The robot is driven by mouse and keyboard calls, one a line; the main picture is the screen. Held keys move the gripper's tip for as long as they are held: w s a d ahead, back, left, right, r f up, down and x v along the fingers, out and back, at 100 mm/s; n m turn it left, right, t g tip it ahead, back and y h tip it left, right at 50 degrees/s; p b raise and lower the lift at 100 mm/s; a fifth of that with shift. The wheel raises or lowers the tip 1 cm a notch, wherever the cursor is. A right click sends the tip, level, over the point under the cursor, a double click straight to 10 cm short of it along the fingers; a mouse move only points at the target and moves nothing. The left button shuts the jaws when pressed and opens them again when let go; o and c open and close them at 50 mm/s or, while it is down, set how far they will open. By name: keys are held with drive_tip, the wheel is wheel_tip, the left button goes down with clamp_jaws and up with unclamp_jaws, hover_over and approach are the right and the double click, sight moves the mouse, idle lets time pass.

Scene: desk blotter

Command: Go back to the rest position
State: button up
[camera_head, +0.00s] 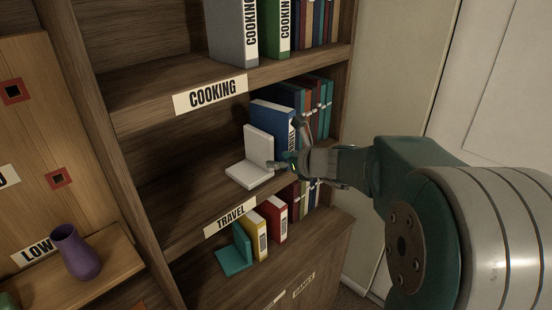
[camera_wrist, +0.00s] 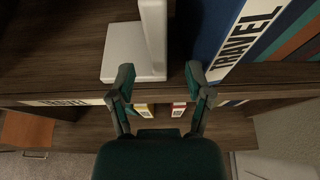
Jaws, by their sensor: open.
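My gripper (camera_head: 287,148) is open at the middle shelf of the bookcase, in front of the books. In the wrist view its two fingers (camera_wrist: 160,76) are spread, with nothing held between them. A white L-shaped bookend (camera_head: 258,148) stands on that shelf, left of a blue binder (camera_head: 272,117). In the wrist view the bookend (camera_wrist: 134,52) is by the left finger and the blue binder (camera_wrist: 212,28), marked TRAVEL, is by the right finger. I cannot tell whether the fingers touch either. In the head view my gripper partly hides the binder.
A COOKING label (camera_head: 211,94) is on the shelf edge above. A TRAVEL label (camera_head: 231,217) is on the middle shelf's edge. Below stand a teal bookend (camera_head: 234,252), a yellow binder (camera_head: 254,234) and a red binder (camera_head: 274,217). A purple vase (camera_head: 76,252) stands at the lower left.

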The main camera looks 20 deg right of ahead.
drive_tip(key=shift+s+d+r, duration=0.2)
drive_tip(key=shift+s+d, duration=0.05)
drive_tip(key=shift+s, duration=0.25)
drive_tip(key=shift+s+a, duration=0.1)
